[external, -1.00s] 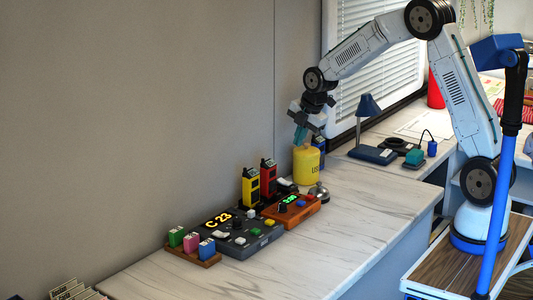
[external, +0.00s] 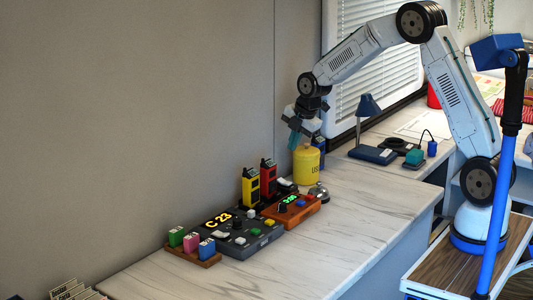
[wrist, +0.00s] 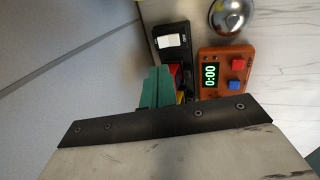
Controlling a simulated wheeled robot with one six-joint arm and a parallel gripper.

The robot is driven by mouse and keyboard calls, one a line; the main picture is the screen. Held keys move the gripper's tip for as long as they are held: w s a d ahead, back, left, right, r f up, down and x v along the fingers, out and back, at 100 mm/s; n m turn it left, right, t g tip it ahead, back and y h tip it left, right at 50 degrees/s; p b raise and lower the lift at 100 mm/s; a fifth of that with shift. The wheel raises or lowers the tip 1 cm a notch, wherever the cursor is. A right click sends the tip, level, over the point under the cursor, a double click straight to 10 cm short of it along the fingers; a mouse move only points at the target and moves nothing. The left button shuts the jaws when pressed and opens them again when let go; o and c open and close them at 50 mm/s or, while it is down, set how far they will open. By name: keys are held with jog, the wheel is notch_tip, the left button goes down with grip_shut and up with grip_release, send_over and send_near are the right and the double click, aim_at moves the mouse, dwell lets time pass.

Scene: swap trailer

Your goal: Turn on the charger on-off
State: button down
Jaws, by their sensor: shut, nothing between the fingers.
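The charger (wrist: 183,55) is a black unit in the wrist view with a white rocker switch (wrist: 169,41) on it. The word OFF shows beside the switch. Red and yellow handsets stand on it, partly hidden by my fingers in the wrist view. In the external view the yellow handset (external: 250,187) and red handset (external: 268,180) stand near the wall. My gripper (external: 293,146) is shut and empty, in the air above the counter by the yellow canister. Its teal fingers (wrist: 157,87) are together and point down.
An orange timer (external: 283,212) is beside the charger, with a metal bell (external: 319,191) behind it. A yellow canister (external: 307,166) stands close to my gripper. A dark console (external: 232,240) reads C 23. The front of the counter (external: 345,220) is clear.

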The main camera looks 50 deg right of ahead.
aim_at(281, 179)
jog(key=x, duration=1.1)
jog(key=shift+f, duration=0.15)
jog(key=shift+w+f+g, duration=0.2)
jog(key=shift+g, duration=0.1)
jog(key=shift+s, duration=0.25)
jog(key=shift+s+r, duration=0.1)
jog(key=shift+s, duration=0.5)
jog(key=w+v, duration=0.1)
jog(key=v, duration=1.3)
jog(key=shift+w+r, duration=0.2)
jog(key=shift+w, duration=0.2)
